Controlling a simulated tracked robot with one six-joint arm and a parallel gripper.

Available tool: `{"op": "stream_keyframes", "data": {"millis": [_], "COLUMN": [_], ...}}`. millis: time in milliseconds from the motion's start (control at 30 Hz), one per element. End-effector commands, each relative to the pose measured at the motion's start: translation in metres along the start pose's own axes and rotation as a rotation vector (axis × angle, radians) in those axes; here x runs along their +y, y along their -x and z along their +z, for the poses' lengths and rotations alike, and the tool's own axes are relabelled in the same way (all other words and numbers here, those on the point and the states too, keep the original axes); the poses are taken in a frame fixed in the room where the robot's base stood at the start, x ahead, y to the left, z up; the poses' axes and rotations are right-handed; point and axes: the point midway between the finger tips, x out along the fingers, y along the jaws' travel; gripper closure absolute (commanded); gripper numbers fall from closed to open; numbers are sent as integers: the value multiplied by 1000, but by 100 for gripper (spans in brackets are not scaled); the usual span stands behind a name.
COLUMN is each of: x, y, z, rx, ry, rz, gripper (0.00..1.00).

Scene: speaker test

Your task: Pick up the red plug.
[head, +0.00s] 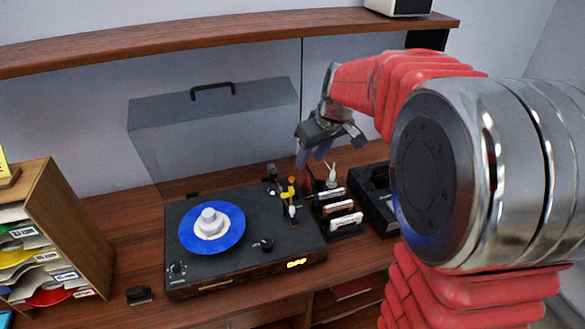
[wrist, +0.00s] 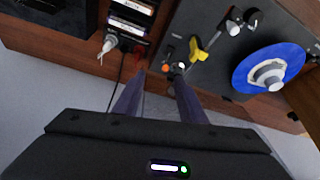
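My gripper (head: 312,157) hangs above the back right of the turntable, fingers pointing down. In the wrist view, my gripper (wrist: 159,80) has its two fingers apart, with nothing held between them. A small red piece, perhaps the red plug (wrist: 138,50), shows just beyond the left fingertip, beside a white plug (wrist: 108,42). An orange-red spot (wrist: 165,68) lies near the fingertips at the turntable's edge; I cannot tell which is the plug. In the head view a small red thing (head: 304,186) shows below my gripper, between the turntable and the cassettes. The white plug (head: 331,176) stands to its right.
The black turntable (head: 195,262) carries a blue record (head: 190,237) and a yellow part (head: 291,191). Several cassettes (head: 345,222) stand in a rack to its right. A clear lid (head: 215,125) rises behind. A wooden shelf (head: 200,45) runs overhead. A sleeve rack (head: 62,200) is at left.

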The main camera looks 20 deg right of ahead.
Motion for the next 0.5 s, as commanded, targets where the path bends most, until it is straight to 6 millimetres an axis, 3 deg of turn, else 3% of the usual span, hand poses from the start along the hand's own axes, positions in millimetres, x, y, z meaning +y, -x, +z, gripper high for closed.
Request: {"op": "stream_keyframes", "data": {"millis": [300, 500], "x": [58, 72], "y": [-62, -78], "z": [-23, -27], "rx": [-6, -4], "ry": [43, 56], "rz": [-25, -31], "gripper": [62, 62]}}
